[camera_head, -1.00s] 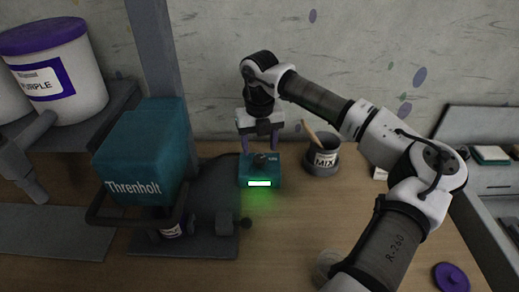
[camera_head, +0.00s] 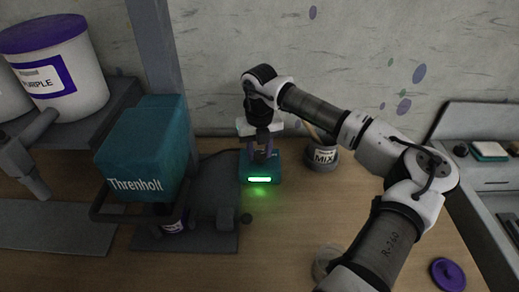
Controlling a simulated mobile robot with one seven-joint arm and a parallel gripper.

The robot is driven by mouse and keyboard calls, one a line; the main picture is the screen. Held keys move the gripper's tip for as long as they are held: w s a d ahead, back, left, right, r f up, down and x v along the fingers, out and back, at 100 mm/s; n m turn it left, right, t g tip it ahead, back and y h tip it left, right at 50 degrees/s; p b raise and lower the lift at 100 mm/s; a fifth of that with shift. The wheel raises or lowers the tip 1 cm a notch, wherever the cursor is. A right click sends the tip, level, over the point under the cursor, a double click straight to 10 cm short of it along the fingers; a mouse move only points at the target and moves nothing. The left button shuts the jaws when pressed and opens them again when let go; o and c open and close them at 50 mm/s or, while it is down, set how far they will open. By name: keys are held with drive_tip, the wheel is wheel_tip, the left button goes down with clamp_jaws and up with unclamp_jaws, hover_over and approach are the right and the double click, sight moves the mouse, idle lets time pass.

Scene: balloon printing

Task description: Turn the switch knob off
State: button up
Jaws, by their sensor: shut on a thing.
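The switch box (camera_head: 246,172) is a small teal box on the wooden table, with a lit panel (camera_head: 259,180) on its front that throws a green glow on the wood. Its dark knob (camera_head: 261,156) is on top, largely hidden by the fingers. My gripper (camera_head: 262,153) reaches down from above and is shut on the knob. The knob's exact angle cannot be made out.
A teal Threnholt machine (camera_head: 140,150) stands left of the box. A grey MIX pot (camera_head: 322,157) with a wooden stick is close on the right. A clear cup (camera_head: 326,262) and a purple lid (camera_head: 447,274) are nearer the front. A purple-lidded bucket (camera_head: 60,75) stands at upper left.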

sight(260, 154)
drive_tip(key=shift+f+n+b, duration=0.1)
drive_tip(key=shift+n+b, duration=0.3)
drive_tip(key=shift+b, duration=0.2)
drive_tip(key=shift+f+n+b, duration=0.1)
drive_tip(key=shift+n+b, duration=0.5)
drive_tip(key=shift+b, duration=0.1)
drive_tip(key=n+b, duration=0.2)
drive_tip(key=shift+n, duration=0.3)
drive_tip(key=n+b, duration=0.2)
drive_tip(key=n, duration=0.1)
drive_tip(key=shift+n, duration=0.3)
drive_tip(key=shift+r+n+b, duration=0.2)
drive_tip(key=shift+n+b, duration=0.55)
drive_tip(key=shift+n, duration=1.05)
drive_tip(key=o, duration=1)
wheel_tip(260, 154, up, 14)
drive_tip(key=b, duration=0.1)
drive_tip(key=shift+b, duration=0.3)
